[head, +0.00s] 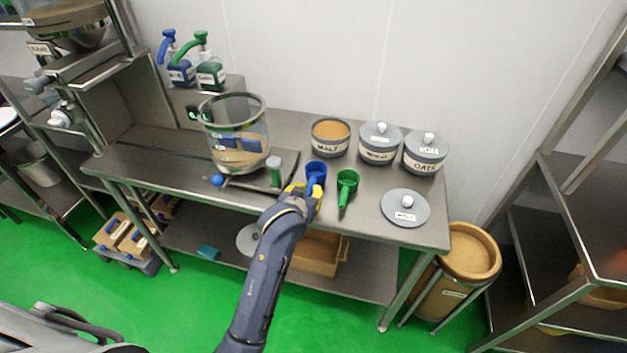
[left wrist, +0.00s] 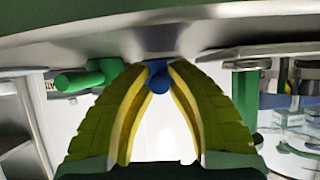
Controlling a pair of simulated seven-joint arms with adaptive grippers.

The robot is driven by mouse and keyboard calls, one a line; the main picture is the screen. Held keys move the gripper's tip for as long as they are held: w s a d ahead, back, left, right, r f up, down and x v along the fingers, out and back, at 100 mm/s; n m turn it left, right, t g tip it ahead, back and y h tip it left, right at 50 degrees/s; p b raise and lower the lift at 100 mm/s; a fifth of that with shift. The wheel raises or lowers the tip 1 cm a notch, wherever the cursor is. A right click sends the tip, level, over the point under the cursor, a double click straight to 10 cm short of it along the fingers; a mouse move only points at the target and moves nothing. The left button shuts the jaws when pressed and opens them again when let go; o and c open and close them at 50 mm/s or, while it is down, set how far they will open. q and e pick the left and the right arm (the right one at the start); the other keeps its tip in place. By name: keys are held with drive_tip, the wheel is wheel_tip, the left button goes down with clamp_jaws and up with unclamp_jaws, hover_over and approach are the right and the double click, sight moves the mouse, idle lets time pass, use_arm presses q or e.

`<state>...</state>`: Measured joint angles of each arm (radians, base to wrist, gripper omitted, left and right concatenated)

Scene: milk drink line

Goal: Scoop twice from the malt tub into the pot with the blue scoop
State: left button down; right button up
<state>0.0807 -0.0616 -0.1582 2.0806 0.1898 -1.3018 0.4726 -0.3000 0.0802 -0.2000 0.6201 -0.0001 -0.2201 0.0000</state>
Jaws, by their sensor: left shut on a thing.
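The blue scoop (head: 316,171) is at the table's front, its cup opening upward. My left gripper (head: 305,190) is shut on its handle. In the left wrist view the blue handle end (left wrist: 159,79) sits between the yellow fingers (left wrist: 158,92). I cannot tell whether the scoop touches the table. The malt tub (head: 328,148) stands behind it, uncovered, with tan powder near the rim. The clear pot (head: 237,130) stands to the left; I see no malt heap in it. My right gripper is not in view.
The malt lid (head: 405,211) lies at front right. Two lidded tubs, one the oats tub (head: 425,155), stand right of the malt. A green handle (head: 275,165) stands between pot and gripper. Pump bottles (head: 209,76) stand behind.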

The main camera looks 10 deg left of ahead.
use_arm(q)
drive_tip(key=shift+r, duration=2.4)
